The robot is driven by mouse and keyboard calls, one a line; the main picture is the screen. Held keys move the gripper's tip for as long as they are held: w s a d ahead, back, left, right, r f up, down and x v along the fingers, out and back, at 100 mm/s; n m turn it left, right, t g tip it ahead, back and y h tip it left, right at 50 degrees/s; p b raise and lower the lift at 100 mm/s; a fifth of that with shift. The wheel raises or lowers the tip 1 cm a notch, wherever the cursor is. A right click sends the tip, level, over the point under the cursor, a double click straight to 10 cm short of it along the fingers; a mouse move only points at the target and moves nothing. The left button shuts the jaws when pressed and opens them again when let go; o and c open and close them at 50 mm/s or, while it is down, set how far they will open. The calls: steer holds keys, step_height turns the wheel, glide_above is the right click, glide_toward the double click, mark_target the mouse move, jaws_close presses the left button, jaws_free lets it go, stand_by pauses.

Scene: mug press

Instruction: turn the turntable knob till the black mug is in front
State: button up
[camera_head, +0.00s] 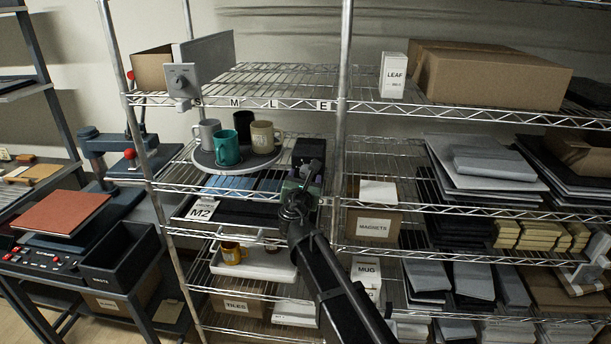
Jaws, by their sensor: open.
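The round grey turntable (236,171) is on the middle shelf of the left rack and carries mugs. The black mug (243,121) stands at the back, partly hidden by the teal mug (227,150) in front. A light grey mug (206,132) is at the left and a beige mug (264,138) at the right. A grey box with a round dial knob (181,82) is fixed at the upper shelf's left front corner. My gripper (311,170) is right of the turntable, apart from it and well below and right of the knob. It is open; its fingers are small and dark.
A rack post (343,90) rises just right of my gripper. The upper shelf's front edge (240,101) runs above the mugs. A white tray with a yellow mug (232,253) is below. A magnets box (374,222) is to the right.

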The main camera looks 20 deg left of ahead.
mark_target(306, 172)
steer(key=x, duration=0.3)
steer(key=shift+s, duration=0.1)
steer(key=shift+c, duration=0.3)
steer(key=c, duration=0.9)
steer(key=shift+o, duration=0.2)
